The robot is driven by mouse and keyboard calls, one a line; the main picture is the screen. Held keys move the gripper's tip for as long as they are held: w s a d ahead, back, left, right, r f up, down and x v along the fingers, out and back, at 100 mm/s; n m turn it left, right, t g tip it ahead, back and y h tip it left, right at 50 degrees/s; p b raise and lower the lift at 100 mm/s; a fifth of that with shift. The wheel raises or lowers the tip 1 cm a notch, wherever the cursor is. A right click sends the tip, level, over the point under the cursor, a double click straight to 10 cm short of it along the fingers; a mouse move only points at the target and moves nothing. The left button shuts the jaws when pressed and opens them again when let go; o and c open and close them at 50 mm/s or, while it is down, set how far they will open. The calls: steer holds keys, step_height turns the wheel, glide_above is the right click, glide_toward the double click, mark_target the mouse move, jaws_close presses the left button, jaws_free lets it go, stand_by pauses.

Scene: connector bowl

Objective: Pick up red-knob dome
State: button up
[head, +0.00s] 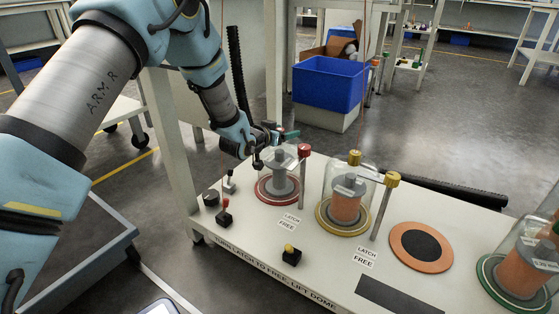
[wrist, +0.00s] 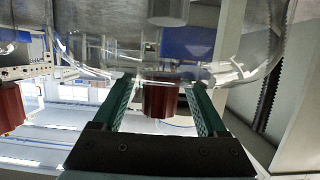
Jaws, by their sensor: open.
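The red-knob dome is clear glass. In the wrist view its red knob (wrist: 162,100) lies between the two green fingers of my open gripper (wrist: 160,92), with a visible gap at the finger on the right. The clear dome wall (wrist: 85,62) curves across the picture beyond the knob. In the head view my gripper (head: 283,137) is at the top of the red station, and the dome's knob is hidden or too small to tell. A grey part (head: 280,172) stands on the red-ringed base (head: 262,190) below it.
A red-topped latch post (head: 304,150) stands close to the right of my gripper. Farther right are a yellow-knob dome (head: 355,158), its yellow-topped post (head: 391,180), an orange ring (head: 399,254) and a green-ringed dome station (head: 486,285). A blue bin (head: 328,84) stands behind the table.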

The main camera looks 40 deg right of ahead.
jaws_close()
stand_by(0.6)
stand_by(0.8)
